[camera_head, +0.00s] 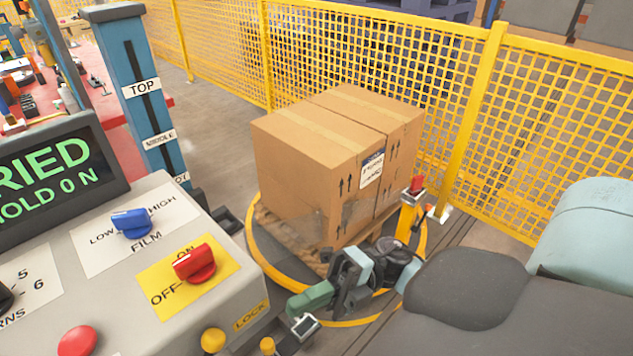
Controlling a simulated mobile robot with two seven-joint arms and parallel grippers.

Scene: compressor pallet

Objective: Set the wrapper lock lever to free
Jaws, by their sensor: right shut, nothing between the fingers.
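The grey wrapper console (222,311) stands at the left. A yellow label reading LOCK (250,315) is on its lower right edge, with yellow knob-like ends (213,340) at the bottom of the view. I cannot tell for sure which part is the lock lever, or its setting. My right gripper (312,302) comes in from the right and is shut and empty, just right of the LOCK label, over the front of the turntable. A small grey-framed piece (305,326) shows just below its tip; contact is unclear. My left gripper is not in view.
A taped carton load (310,150) sits on a pallet on the turntable, ringed in yellow (262,262). A yellow post with a red top (416,186) stands beside it. The console carries a blue knob (131,223), red switch (194,264) and red button (78,341). Yellow fencing (470,110) closes the back.

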